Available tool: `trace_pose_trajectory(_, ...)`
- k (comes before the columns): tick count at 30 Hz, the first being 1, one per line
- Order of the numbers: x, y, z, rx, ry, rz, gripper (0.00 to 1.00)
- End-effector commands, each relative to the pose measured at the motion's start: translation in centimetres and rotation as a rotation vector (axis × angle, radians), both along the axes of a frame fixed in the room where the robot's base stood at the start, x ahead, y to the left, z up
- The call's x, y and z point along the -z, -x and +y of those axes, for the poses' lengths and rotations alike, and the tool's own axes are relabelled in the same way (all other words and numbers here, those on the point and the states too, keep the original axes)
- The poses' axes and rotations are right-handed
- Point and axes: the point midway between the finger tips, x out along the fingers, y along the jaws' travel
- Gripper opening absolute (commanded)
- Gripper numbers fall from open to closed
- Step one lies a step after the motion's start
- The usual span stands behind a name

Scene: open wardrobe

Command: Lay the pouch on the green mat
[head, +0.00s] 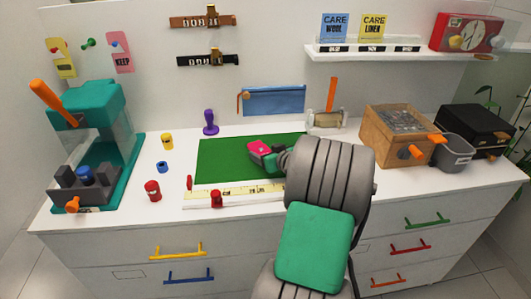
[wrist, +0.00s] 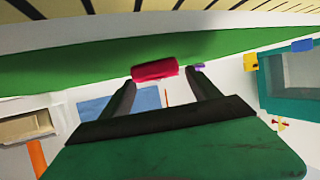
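A small pink item (head: 259,148), which I take for the pouch, is at the tip of my gripper (head: 272,158), over the green mat (head: 222,160). In the wrist view the pink item (wrist: 155,70) spans the space between the two spread fingertips (wrist: 160,78) and appears gripped. The green mat (wrist: 80,58) stretches behind it in that view. The pink item appears raised off the mat, but its underside is hidden. My arm covers the mat's right part.
A ruler (head: 235,191) lies along the mat's front edge. A blue flat item (head: 273,101) stands at the back. A purple stamp (head: 210,120), yellow jar (head: 167,142) and red jar (head: 153,190) stand left. A teal press (head: 93,105) is farther left; a wooden box (head: 385,147) is right.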

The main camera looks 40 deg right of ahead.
Motion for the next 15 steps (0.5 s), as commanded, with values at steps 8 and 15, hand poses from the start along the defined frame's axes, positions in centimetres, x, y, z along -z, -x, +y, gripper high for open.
trace_pose_trajectory(8,0.3,0.1,0.1,0.001,-0.007,0.007,0.72)
trace_pose_trajectory(15,-1.9,2.6,0.4,0.006,-0.003,0.004,0.72)
